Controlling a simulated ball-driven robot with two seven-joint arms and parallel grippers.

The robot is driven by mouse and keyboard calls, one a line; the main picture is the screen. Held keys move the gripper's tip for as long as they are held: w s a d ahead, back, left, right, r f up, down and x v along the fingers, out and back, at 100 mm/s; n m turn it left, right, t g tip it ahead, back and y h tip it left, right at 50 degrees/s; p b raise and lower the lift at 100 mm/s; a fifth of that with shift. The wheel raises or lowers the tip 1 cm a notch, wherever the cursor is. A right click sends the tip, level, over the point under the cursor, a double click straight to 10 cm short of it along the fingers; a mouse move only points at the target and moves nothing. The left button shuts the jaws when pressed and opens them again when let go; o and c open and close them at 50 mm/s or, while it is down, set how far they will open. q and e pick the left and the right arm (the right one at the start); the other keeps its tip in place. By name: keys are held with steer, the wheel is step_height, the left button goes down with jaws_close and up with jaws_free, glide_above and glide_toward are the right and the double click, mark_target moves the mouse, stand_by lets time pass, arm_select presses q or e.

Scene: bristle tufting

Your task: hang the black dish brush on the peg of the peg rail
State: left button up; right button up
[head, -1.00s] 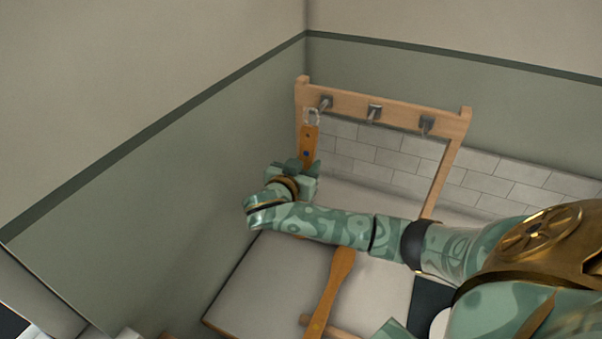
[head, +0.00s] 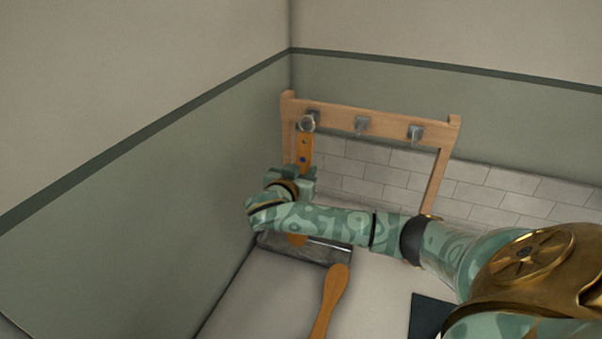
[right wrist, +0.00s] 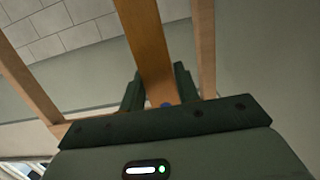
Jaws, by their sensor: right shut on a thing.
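The dish brush has an orange-brown wooden handle (head: 305,150) with a metal ring (head: 307,123) at its top. A dark, shiny head (head: 318,248) shows below my forearm, in line with the handle. My right gripper (head: 303,172) is shut on the handle and holds it nearly upright. In the right wrist view the handle (right wrist: 150,45) runs up from between the two fingers (right wrist: 158,88). The peg rail (head: 390,124) is wooden with three metal pegs. The ring overlaps the leftmost peg (head: 313,115); I cannot tell whether it is around it or in front. My left gripper is out of view.
A second wooden handle (head: 333,292) lies on the pale worktop (head: 262,293) in front. The middle peg (head: 361,124) and right peg (head: 415,132) are bare. A green wall (head: 150,180) stands close to the left of my gripper.

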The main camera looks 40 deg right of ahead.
stand_by(0.4)
steer(key=o, duration=1.2)
steer(key=shift+p+v, duration=1)
steer(key=shift+v, duration=0.2)
steer(key=shift+p+v, duration=1.35)
steer(key=shift+v, duration=1)
